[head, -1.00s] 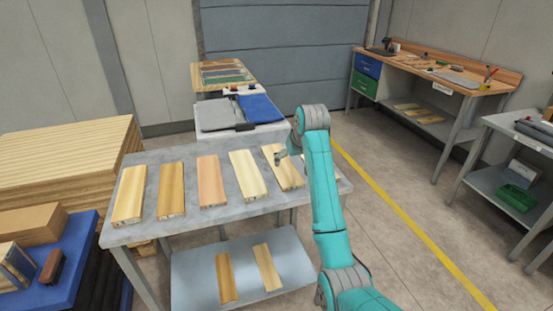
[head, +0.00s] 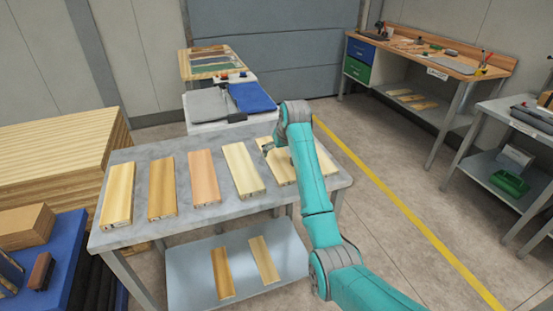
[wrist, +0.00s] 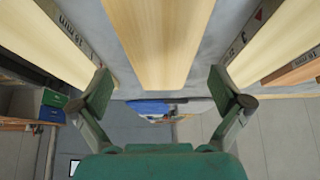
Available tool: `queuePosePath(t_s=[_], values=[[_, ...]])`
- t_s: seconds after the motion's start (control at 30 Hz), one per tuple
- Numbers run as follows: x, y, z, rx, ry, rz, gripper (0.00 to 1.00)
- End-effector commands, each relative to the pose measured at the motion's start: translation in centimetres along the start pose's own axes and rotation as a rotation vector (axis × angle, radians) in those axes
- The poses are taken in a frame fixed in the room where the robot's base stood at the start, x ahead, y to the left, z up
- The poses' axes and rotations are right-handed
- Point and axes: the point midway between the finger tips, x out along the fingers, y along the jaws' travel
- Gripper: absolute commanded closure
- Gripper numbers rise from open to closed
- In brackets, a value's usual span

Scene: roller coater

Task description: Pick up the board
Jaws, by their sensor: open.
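Several light wooden boards lie side by side on a grey table (head: 133,236) in the head view. My gripper (head: 267,147) is over the far end of the fifth board from the left (head: 279,170), which my arm partly covers. In the wrist view, my gripper (wrist: 162,92) is open, with one finger on each side of a pale board (wrist: 160,40). That board lies between the fingers without visible contact. Neighbouring boards lie to its left (wrist: 50,40) and right (wrist: 262,45). The height of the fingertips above the table is unclear.
Two more boards lie on the table's lower shelf (head: 190,270). A tall stack of planks (head: 60,150) is at the left. Open floor (head: 400,250) lies to the right.

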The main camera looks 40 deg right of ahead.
Motion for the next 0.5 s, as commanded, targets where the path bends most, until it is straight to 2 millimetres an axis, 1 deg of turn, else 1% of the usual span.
queuePosePath(t_s=[0.03, 0.1, 0.23, 0.33, 0.5], values=[[0.8, -0.1, 0.1, 0.000, -0.003, -0.001, 0.00], [1.8, -0.2, 0.1, 0.000, -0.003, -0.001, 0.00], [3.2, -0.2, 0.0, 0.000, -0.001, 0.000, 0.00], [3.7, -0.2, 0.0, 0.000, -0.001, 0.000, 0.00], [3.7, -0.2, 0.0, 0.000, 0.000, 0.000, 0.00]])
